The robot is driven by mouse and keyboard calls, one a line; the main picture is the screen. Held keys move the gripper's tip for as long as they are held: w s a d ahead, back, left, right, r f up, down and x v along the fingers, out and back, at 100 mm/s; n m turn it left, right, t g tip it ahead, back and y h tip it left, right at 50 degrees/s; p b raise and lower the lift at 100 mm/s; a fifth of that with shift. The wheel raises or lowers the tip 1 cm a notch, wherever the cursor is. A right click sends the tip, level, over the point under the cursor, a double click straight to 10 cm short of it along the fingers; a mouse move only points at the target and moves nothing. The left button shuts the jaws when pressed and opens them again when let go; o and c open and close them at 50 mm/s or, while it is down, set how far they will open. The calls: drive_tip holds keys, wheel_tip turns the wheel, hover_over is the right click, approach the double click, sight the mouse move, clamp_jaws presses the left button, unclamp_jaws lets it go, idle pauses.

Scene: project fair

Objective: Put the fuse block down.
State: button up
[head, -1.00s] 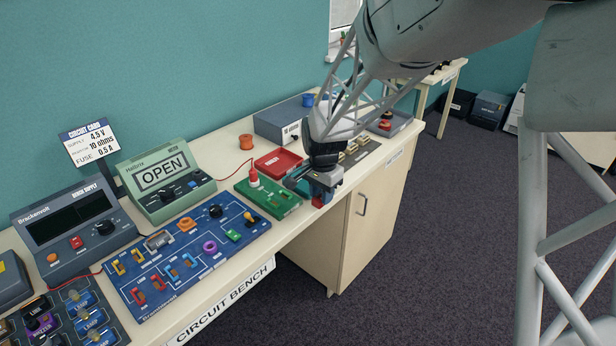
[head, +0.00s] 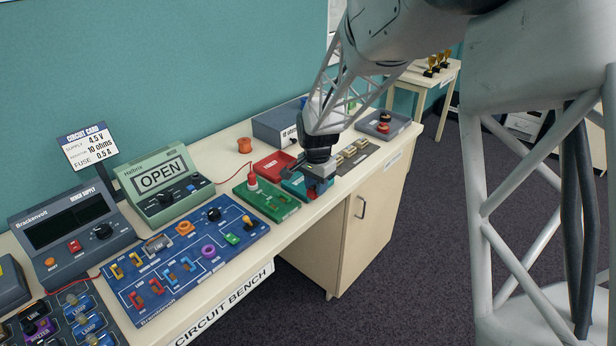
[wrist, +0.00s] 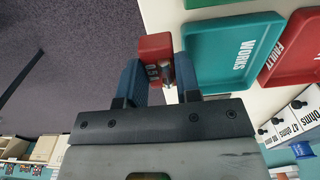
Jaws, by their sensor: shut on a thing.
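My gripper (head: 316,186) is low near the front edge of the bench, at the right side of the teal tray (head: 292,186). In the wrist view my gripper (wrist: 158,64) is shut on a red fuse block (wrist: 153,45) with a pale label and a clear window. The block is just left of the teal tray marked WORKS (wrist: 211,68), outside its rim, near the bench edge. I cannot tell whether it touches the bench. In the head view only a bit of red shows under my gripper. The red tray marked FAULTY (wrist: 299,52) lies beyond the teal one.
A green tester board (head: 268,204) with a red probe (head: 252,181) lies left of the teal tray. A dark holder with several small blocks (head: 357,155) is to the right. A grey box (head: 275,128) marked ohms stands behind. The dark floor lies beyond the bench edge.

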drive_tip(key=w, duration=0.3)
drive_tip(key=w+a, duration=0.1)
drive_tip(key=w, duration=0.3)
drive_tip(key=w+f, duration=0.1)
drive_tip(key=w, duration=0.2)
drive_tip(key=shift+w+a, duration=0.2)
drive_tip(key=shift+a, duration=0.15)
drive_tip(key=shift+f, duration=1.75)
drive_tip(key=shift+f, duration=0.1)
drive_tip(key=o, duration=0.9)
wheel_tip(320, 180, up, 12)
drive_tip(key=shift+r, duration=0.15)
drive_tip(key=shift+s, duration=0.1)
